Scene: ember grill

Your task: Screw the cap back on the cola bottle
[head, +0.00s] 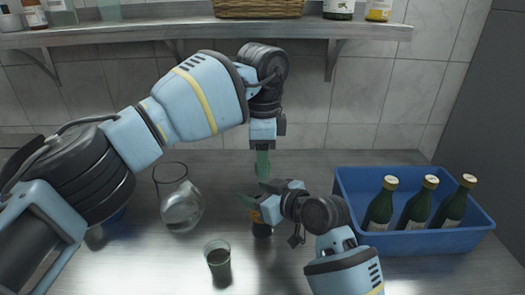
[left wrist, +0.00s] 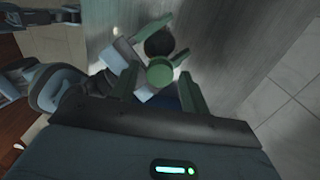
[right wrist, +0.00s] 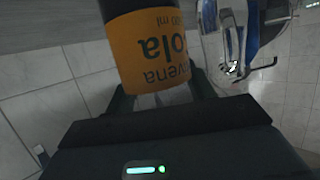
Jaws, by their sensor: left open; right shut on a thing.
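The cola bottle (head: 262,228) stands dark with an orange label near the middle of the counter. Its label fills the top of the right wrist view (right wrist: 152,48), upside down. My right gripper (head: 258,203) is shut around the bottle from the side. My left gripper (head: 262,165) points down above it, open. In the left wrist view, a round green cap (left wrist: 160,71) lies between the open left fingers, just beside a dark round shape within the right fingers. I cannot tell whether the cap touches the bottle's mouth; the left fingers hide that spot in the head view.
A glass (head: 218,262) with dark liquid stands front left of the bottle. A glass jug (head: 182,208) is farther left, under my left arm. A blue crate (head: 420,244) with three green bottles is at right. A shelf (head: 200,30) runs along the tiled wall.

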